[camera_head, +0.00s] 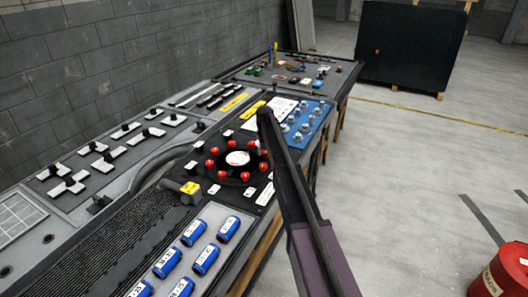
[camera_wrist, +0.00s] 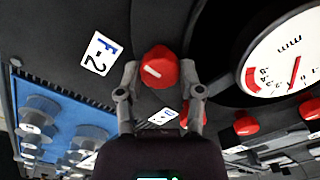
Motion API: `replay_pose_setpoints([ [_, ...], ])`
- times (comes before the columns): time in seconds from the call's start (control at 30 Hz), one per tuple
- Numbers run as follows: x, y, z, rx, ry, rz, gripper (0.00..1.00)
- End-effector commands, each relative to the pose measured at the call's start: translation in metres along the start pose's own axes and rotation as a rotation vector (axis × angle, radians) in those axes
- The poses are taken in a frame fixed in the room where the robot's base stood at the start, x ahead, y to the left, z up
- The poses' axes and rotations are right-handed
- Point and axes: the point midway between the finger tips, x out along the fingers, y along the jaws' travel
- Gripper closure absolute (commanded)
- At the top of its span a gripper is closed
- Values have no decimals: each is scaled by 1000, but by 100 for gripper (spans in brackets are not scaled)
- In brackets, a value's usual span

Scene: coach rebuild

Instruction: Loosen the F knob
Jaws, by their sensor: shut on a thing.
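In the wrist view, a red knob (camera_wrist: 160,67) with a white line on its face sits between the two fingers of my gripper (camera_wrist: 159,75). The fingers are closed on its sides. A white label (camera_wrist: 100,52) beside it shows a blue mark and what looks like a 2. A second white label (camera_wrist: 163,116) lies between the fingers, partly hidden. In the head view, my dark arm reaches over the right side of the ring of red knobs (camera_head: 211,164) and hides most of my gripper and the held knob.
A round white gauge (camera_wrist: 285,62) stands right of the knob, with another red knob (camera_wrist: 246,123) near its rim. A blue panel with knobs (camera_head: 306,122) lies beyond the ring. The floor at right is open, with a red drum (camera_head: 512,268).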

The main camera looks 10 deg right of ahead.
Motion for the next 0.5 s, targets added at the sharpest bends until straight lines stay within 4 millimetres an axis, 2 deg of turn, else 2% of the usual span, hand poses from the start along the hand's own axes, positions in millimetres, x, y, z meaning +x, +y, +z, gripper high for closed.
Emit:
replay_pose_setpoints([
  [0.5,0,0,0,-489,1,0,99],
])
